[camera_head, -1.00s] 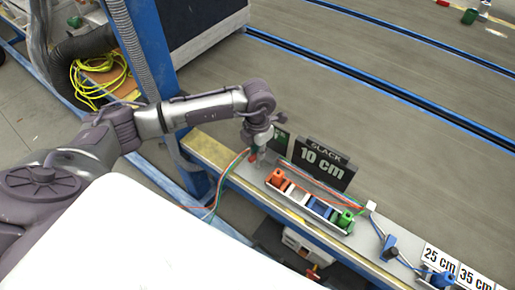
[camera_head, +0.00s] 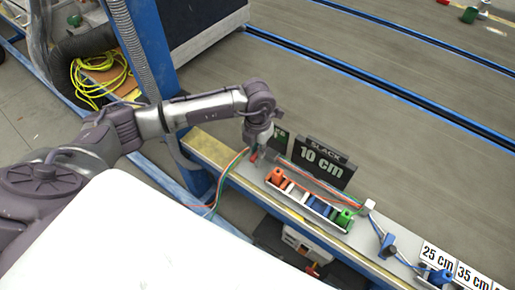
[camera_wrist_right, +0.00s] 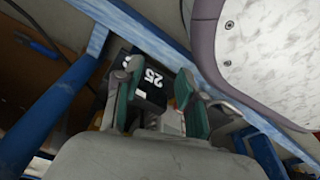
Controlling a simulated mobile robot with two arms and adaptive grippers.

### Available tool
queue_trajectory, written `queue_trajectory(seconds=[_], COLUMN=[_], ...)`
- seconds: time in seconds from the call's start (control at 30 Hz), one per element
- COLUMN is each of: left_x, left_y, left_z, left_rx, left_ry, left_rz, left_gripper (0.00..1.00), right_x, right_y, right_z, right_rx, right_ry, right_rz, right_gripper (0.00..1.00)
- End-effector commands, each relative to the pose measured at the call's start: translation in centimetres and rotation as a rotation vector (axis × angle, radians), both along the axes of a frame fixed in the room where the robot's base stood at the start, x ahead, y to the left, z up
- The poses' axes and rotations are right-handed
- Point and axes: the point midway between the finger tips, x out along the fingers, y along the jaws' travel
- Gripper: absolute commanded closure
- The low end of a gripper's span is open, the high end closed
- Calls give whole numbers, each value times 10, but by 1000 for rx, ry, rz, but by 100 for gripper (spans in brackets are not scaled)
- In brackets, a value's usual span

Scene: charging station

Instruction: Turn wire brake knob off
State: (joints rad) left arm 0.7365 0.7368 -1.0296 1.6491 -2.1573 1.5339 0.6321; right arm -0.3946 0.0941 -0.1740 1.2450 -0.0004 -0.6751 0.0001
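My left gripper (camera_head: 257,153) points down over the left end of the narrow workbench (camera_head: 240,184), next to the black "SLACK 10 cm" sign. A small red part (camera_head: 253,157), which may be the wire brake knob, shows right at its fingertips. The fingers are small and partly hidden by the wrist, so I cannot tell whether they are shut on it. My right gripper shows only in the right wrist view (camera_wrist_right: 160,98), with its two green-padded fingers apart. A dark box marked "25" (camera_wrist_right: 150,84) shows beyond and between them, and I see nothing held.
Coloured wires (camera_head: 231,170) run past the left gripper. A tray with orange, blue and green spools (camera_head: 312,203) lies to its right. The "SLACK 10 cm" sign (camera_head: 322,162) stands close by. A blue post (camera_head: 150,45) rises behind the arm.

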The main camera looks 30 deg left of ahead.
Motion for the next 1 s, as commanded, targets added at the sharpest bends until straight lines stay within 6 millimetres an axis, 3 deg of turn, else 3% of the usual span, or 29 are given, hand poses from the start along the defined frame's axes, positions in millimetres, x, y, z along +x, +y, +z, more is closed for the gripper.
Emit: queue_trajectory(seconds=[0.03,0.17,0.57,1.0], left_x=[1,1,1,2], left_y=[0,0,0,1], left_z=[1,1,10,96], left_rx=[0,0,-1,-1], left_ry=[-4,-3,-3,-6], left_rz=[4,2,0,1], left_gripper=[77,58,58,58], right_x=[0,0,0,0], right_y=[0,0,0,0], right_z=[0,0,0,0], right_rx=[0,0,1,0], right_ry=[0,1,2,2], right_rz=[0,0,-3,-1], right_gripper=[60,60,60,60])
